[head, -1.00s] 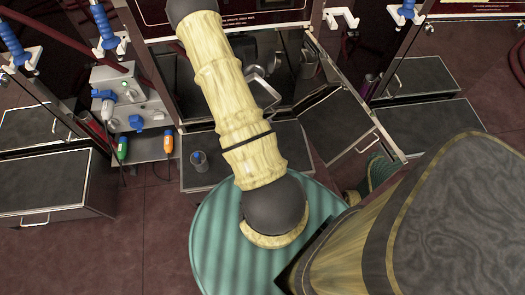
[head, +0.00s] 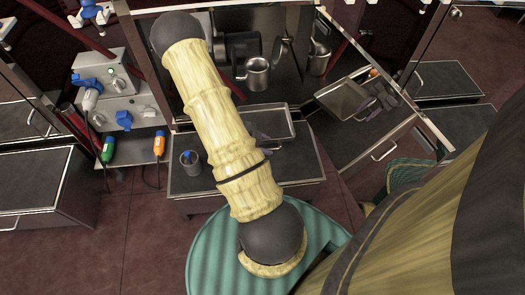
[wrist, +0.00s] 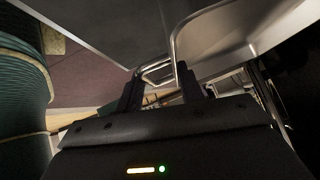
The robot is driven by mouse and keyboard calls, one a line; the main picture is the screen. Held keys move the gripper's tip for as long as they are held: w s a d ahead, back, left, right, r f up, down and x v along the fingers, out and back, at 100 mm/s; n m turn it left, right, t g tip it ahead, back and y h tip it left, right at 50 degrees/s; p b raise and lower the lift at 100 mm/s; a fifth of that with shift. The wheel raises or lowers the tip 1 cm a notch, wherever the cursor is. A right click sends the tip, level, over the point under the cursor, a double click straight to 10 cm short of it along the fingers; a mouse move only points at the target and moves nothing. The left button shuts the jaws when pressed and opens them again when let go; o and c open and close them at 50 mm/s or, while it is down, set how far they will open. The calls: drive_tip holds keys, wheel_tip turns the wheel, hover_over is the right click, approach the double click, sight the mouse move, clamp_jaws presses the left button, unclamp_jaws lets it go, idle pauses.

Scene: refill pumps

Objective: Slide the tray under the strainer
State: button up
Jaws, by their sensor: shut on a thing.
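A shallow steel tray (head: 283,122) is level over the dark bench top in front of the open cabinet, just right of my arm. Its rounded corner shows in the wrist view (wrist: 225,30). My gripper (head: 262,138), mostly hidden by the arm in the head view, is at the tray's near left edge. In the wrist view its two fingers (wrist: 158,80) meet the rim, and it is shut on the tray. A steel cup-shaped vessel with a handle (head: 257,73) is inside the cabinet above the tray. I cannot tell whether it is the strainer.
The open mirror-like cabinet door (head: 375,140) stands on the right and reflects the tray. A small cup (head: 190,162) stands on the bench's left.

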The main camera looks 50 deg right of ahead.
sight(261, 121)
idle(0.3)
drive_tip(key=shift+w, duration=0.1)
drive_tip(key=shift+w+d+f+b, duration=0.15)
drive_tip(key=shift+w+d+f, duration=0.2)
drive_tip(key=shift+w+d, duration=0.25)
drive_tip(key=shift+w+d+f+b, duration=0.15)
drive_tip(key=shift+w+d+f, duration=0.25)
drive_tip(key=shift+w, duration=0.25)
drive_tip(key=shift+w+d+f+b, duration=0.15)
drive_tip(key=shift+w+d+f, duration=0.15)
drive_tip(key=shift+w+d, duration=0.35)
drive_tip(key=shift+w+d+r+p, duration=0.2)
drive_tip(key=shift+w+p, duration=0.1)
drive_tip(key=shift+p, duration=0.15)
drive_tip(key=shift+w+d+p, duration=0.4)
drive_tip(key=shift+w+p, duration=0.05)
drive_tip(key=shift+w, duration=0.05)
drive_tip(key=shift+w+d+f+p, duration=0.15)
drive_tip(key=shift+w+d+p, duration=0.4)
drive_tip(key=shift+w+d, duration=0.55)
drive_tip(key=shift+w+d+f+p, duration=0.1)
drive_tip(key=shift+w+d+p, duration=0.4)
drive_tip(key=shift+w+d, duration=0.5)
drive_tip(key=shift+w+a, duration=0.2)
drive_tip(key=shift+w, duration=0.05)
drive_tip(key=shift+s+f, duration=0.2)
drive_tip(key=shift+f, duration=0.05)
